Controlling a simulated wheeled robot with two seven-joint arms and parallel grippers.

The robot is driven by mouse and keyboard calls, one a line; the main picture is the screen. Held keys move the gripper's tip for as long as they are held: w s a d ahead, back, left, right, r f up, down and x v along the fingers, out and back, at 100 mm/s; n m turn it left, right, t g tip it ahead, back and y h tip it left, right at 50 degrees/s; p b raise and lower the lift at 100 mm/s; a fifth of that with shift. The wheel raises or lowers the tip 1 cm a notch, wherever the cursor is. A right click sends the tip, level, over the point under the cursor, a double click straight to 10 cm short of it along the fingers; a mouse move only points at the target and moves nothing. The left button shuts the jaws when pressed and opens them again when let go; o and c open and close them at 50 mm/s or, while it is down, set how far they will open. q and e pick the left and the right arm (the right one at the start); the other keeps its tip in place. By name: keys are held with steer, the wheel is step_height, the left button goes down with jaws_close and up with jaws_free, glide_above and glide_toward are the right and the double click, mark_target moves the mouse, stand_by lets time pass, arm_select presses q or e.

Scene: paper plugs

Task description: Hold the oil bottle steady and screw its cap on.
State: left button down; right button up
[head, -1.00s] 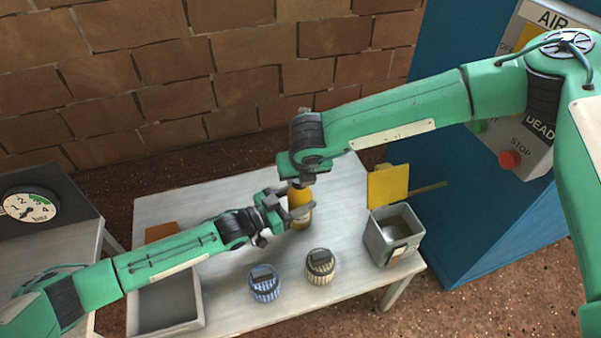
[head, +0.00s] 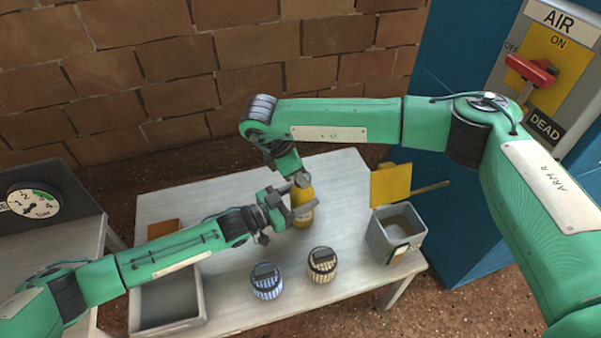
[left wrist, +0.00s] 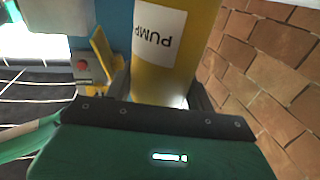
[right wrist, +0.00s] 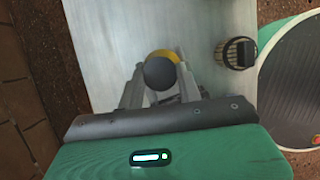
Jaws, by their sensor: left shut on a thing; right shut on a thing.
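The yellow oil bottle (head: 303,216) stands upright on the table; a white label reading PUMP shows on the bottle in the left wrist view (left wrist: 165,70). My left gripper (head: 290,212) is shut on its side. My right gripper (head: 299,182) comes down at a tilt over the bottle's top. In the right wrist view a dark round cap (right wrist: 160,72) sits between the right fingers, with the yellow of the bottle just behind it. The fingers hide the join, so I cannot tell how the cap sits on the neck.
On the pale table (head: 220,200) stand a blue-striped pot (head: 266,286) and a cream-striped pot (head: 322,268) in front of the bottle. A grey bin (head: 394,240) is at right, a grey tray (head: 166,308) at left. A brick wall (head: 150,70) is behind.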

steer(key=m+g, duration=0.1)
steer(key=m, duration=0.1)
steer(key=m+g, duration=0.1)
steer(key=m, duration=0.2)
steer(key=shift+w+m, duration=0.2)
steer(key=shift+m, duration=0.1)
steer(key=o, duration=1)
steer(key=shift+r, duration=0.1)
steer(key=shift+r, duration=2.15)
steer(key=shift+c, duration=0.2)
